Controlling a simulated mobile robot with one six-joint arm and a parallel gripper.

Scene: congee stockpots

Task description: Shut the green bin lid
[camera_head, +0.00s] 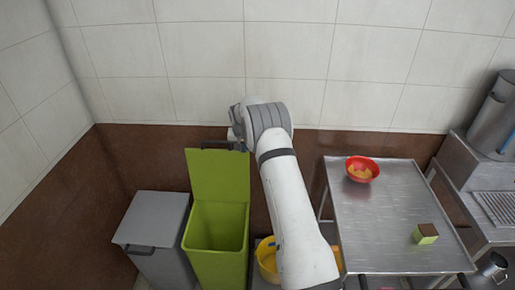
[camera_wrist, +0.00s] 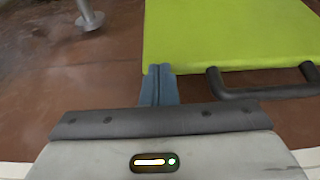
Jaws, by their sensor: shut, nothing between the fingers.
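The green bin (camera_head: 216,250) stands against the brown lower wall, and its inside shows. Its green lid (camera_head: 218,176) stands raised at the back, nearly upright. A dark handle (camera_head: 214,143) sits at the lid's upper edge. In the wrist view the lid (camera_wrist: 230,35) fills the upper right, with the handle (camera_wrist: 262,90) along its near edge. My gripper (camera_wrist: 159,72) has its blue fingers together and empty, at the lid's near left corner, left of the handle. Whether they touch the lid is unclear.
A grey bin (camera_head: 150,225) with a closed lid stands left of the green one. A yellow bucket (camera_head: 266,262) is partly behind my arm. A steel table (camera_head: 385,225) at right holds a red bowl (camera_head: 362,169) and a small green-and-brown block (camera_head: 426,234).

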